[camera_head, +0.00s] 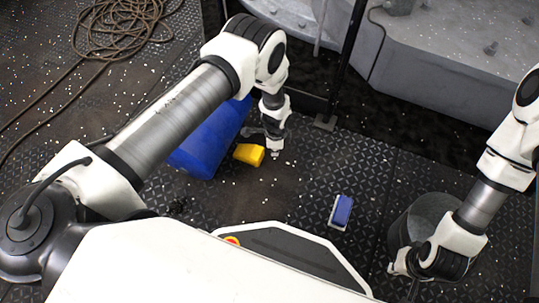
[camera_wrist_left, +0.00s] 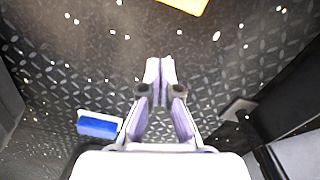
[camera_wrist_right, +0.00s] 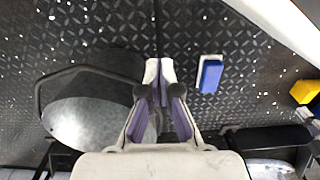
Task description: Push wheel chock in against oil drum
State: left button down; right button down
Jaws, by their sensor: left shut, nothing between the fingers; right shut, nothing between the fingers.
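The oil drum (camera_head: 207,143) is blue and lies on its side on the deck, partly hidden behind my left arm in the head view. The yellow wheel chock (camera_head: 249,154) sits on the deck to the right of the drum, close to it; I cannot tell whether they touch. The chock's edge also shows at the top of the left wrist view (camera_wrist_left: 188,4). My left gripper (camera_head: 275,154) is shut and empty, just right of the chock. My right gripper (camera_wrist_right: 160,72) is shut and empty, above the deck beside a grey bucket.
A blue-and-white brush-like block (camera_head: 341,211) lies on the deck in the middle right. The grey metal bucket (camera_head: 415,217) stands near my right arm. A coiled rope (camera_head: 118,27) lies at the back left. Grey machinery (camera_head: 450,60) borders the back right.

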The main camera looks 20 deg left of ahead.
aim_at(265, 163)
pick_arm(q)
notch_tip(265, 163, down, 10)
jog(key=n+b, duration=0.9)
jog(key=n, duration=2.3)
jog(key=shift+s+d+n, duration=0.1)
jog(key=shift+s+n, duration=0.05)
jog(key=shift+n, duration=0.15)
jog(key=a+b, duration=0.1)
jog(key=a, duration=0.2)
jog(key=shift+a, duration=0.5)
jog(key=shift+r, duration=0.1)
